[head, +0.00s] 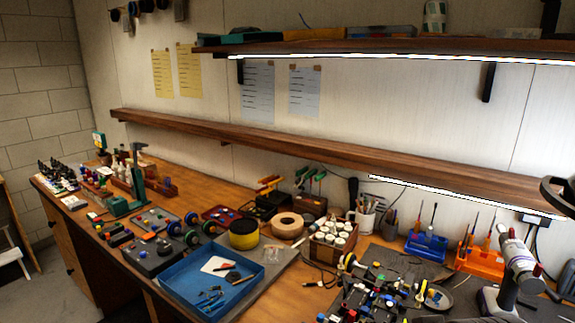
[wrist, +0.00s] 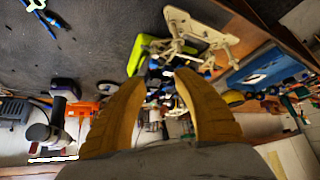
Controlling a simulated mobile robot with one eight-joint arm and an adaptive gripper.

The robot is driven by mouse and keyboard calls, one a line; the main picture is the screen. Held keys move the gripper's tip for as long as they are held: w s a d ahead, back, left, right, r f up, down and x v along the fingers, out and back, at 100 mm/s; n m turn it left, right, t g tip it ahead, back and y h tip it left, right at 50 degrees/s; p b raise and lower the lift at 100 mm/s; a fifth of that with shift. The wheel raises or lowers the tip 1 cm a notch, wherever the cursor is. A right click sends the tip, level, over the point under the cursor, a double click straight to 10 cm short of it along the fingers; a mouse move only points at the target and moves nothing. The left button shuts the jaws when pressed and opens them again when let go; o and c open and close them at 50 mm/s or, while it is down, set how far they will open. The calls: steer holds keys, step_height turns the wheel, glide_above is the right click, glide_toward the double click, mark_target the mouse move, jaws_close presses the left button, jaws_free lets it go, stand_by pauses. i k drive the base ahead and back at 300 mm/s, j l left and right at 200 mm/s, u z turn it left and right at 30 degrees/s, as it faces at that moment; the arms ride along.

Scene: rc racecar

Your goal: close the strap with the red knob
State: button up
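My gripper (wrist: 160,80) shows in the wrist view as two yellow-brown fingers, apart, with nothing held between their tips. Beyond the fingertips is a cluster of racecar parts, with a yellow-green piece (wrist: 140,52) and a pale perforated frame (wrist: 200,35) at its top. In the head view a cluster of small dark and coloured parts (head: 372,297) lies on the dark mat at the bottom right. I cannot make out the strap or its red knob for certain in either view.
A blue tray (head: 185,291) with loose tools lies left of the mat. A box of white-capped jars (head: 333,240), an orange holder (head: 480,262) and a blue holder (head: 426,247) stand behind. A power tool (head: 520,270) stands at right. Shelves (head: 330,157) overhang the bench.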

mark_target(340, 284)
steer(key=i+j+z, duration=0.2)
steer(key=j+z, duration=0.25)
steer(key=j, duration=0.2)
steer(key=i+j+z, duration=0.15)
steer(key=j+z, duration=0.35)
steer(key=j, duration=0.15)
steer(key=j+z, duration=0.45)
steer(key=j, duration=0.25)
steer(key=k+j+z, duration=0.15)
steer(key=j+z, duration=0.3)
steer(key=j, duration=0.25)
steer(key=k+j+z, duration=0.25)
steer(key=j+z, duration=0.25)
steer(key=j, duration=0.15)
